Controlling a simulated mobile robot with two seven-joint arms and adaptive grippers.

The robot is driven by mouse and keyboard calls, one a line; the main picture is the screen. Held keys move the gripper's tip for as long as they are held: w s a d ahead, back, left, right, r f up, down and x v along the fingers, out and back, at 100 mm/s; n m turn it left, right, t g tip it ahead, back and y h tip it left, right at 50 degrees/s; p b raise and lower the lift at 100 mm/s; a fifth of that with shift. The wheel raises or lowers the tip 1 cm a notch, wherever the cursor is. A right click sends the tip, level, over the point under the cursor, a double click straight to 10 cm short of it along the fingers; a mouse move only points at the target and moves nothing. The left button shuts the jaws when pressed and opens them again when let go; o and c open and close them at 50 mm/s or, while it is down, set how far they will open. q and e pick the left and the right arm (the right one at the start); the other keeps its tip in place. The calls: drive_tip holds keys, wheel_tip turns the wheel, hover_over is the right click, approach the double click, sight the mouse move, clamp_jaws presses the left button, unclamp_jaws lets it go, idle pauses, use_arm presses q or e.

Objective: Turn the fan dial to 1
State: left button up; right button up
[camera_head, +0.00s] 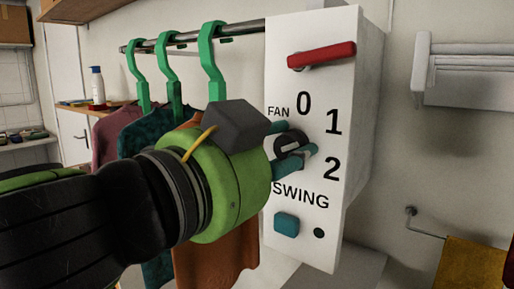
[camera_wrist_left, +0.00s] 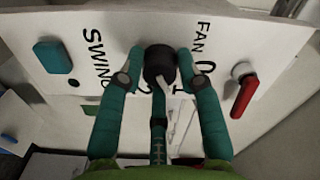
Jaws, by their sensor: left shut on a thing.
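A white control panel (camera_head: 340,200) carries a round dark fan dial (camera_head: 290,142) with 0, 1 and 2 printed to its right. My left gripper (camera_head: 292,143) is shut on the dial, with teal fingers on either side of it. In the left wrist view the dial (camera_wrist_left: 159,62) sits between the fingertips (camera_wrist_left: 160,58), and a pale pointer on it shows. The fingers partly cover the dial and numbers there, so I cannot tell exactly which number the pointer meets. My right gripper is not in view.
A red lever (camera_head: 321,55) is at the panel's top, and a teal swing button (camera_head: 286,224) is below the dial. Clothes on green hangers (camera_head: 211,60) hang from a rail to the left. A white rack (camera_head: 465,75) is on the wall at right.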

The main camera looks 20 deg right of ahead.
use_arm(q)
drive_tip(key=shift+s+r, duration=0.1)
drive_tip(key=shift+r, duration=0.3)
drive_tip(key=o, duration=1.1)
drive_tip(key=shift+c, duration=0.2)
drive_tip(key=shift+o, duration=0.4)
drive_tip(key=shift+s+d+f, duration=0.15)
drive_tip(key=shift+a+f, duration=0.1)
drive_tip(key=shift+a, duration=0.15)
drive_tip(key=v, duration=0.7)
drive_tip(key=shift+s, duration=0.15)
